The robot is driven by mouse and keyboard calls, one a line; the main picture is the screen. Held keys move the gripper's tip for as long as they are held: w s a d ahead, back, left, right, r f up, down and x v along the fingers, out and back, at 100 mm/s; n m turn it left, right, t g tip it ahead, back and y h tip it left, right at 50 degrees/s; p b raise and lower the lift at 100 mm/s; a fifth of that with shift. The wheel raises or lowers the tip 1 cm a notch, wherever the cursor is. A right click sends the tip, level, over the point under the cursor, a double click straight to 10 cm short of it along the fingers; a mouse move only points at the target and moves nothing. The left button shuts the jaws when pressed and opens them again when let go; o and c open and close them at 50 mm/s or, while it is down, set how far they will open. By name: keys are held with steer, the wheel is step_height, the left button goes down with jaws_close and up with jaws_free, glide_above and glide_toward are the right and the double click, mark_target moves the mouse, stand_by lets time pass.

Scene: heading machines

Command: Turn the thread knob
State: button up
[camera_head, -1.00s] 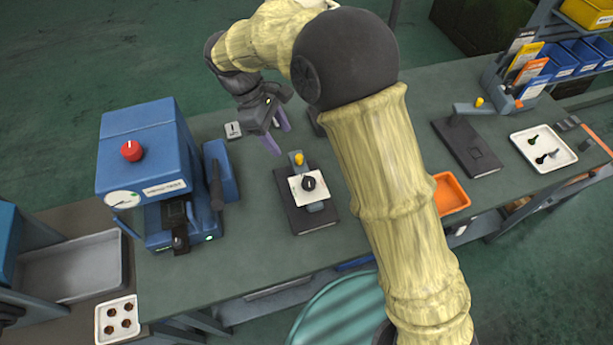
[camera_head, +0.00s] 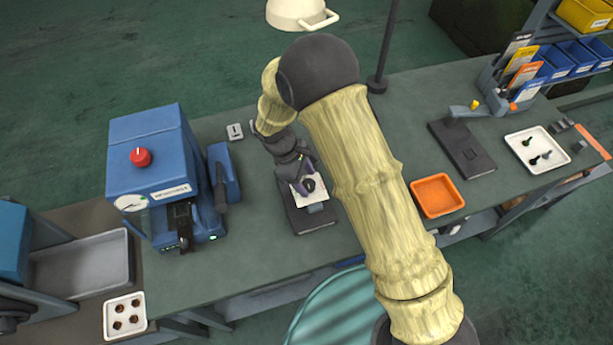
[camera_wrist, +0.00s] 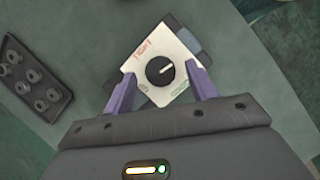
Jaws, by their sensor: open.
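The thread knob is a round black knob (camera_wrist: 160,71) with a pale pointer line, on a square white plate (camera_wrist: 181,46) with red and green markings. In the wrist view the pointer aims to the upper right. In the head view the knob (camera_head: 309,185) sits on the white plate above a dark base block (camera_head: 308,219). My gripper (camera_wrist: 160,88) is open, with one purple finger on each side of the plate's near part. The knob lies between and slightly beyond the fingertips, and no contact with it shows. In the head view my gripper (camera_head: 304,186) is over the plate and partly hides it.
A blue machine (camera_head: 150,165) with a red knob (camera_head: 140,157) stands to the left. An orange tray (camera_head: 437,196), a dark fixture (camera_head: 466,150) and a white tray (camera_head: 513,140) lie to the right. A lamp (camera_head: 300,12) stands behind my arm. Bare bench (camera_head: 256,225) lies left of the base.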

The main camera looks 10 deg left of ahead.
steer(key=shift+d+f, duration=0.2)
steer(key=shift+f, duration=0.25)
steer(key=c, duration=1)
steer(key=shift+m, duration=0.4)
steer(key=shift+w+m+g+b, duration=0.15)
steer(key=shift+m+g+b, duration=0.4)
steer(key=shift+m, duration=0.65)
steer(key=m, duration=0.2)
steer(key=m+g+y+b, duration=0.1)
steer(key=shift+w+m+g, duration=0.1)
steer(key=shift+m+g, duration=0.15)
steer(key=shift+m, duration=0.15)
steer(key=m+g+y, duration=0.1)
steer(key=m, duration=0.2)
steer(key=shift+d+m+b, duration=0.1)
steer(key=shift+m+b, duration=0.2)
steer(key=m+y, duration=0.1)
steer(key=m, duration=0.3)
steer(key=shift+w+r+g+b, duration=0.1)
steer(key=shift+g+b, duration=0.2)
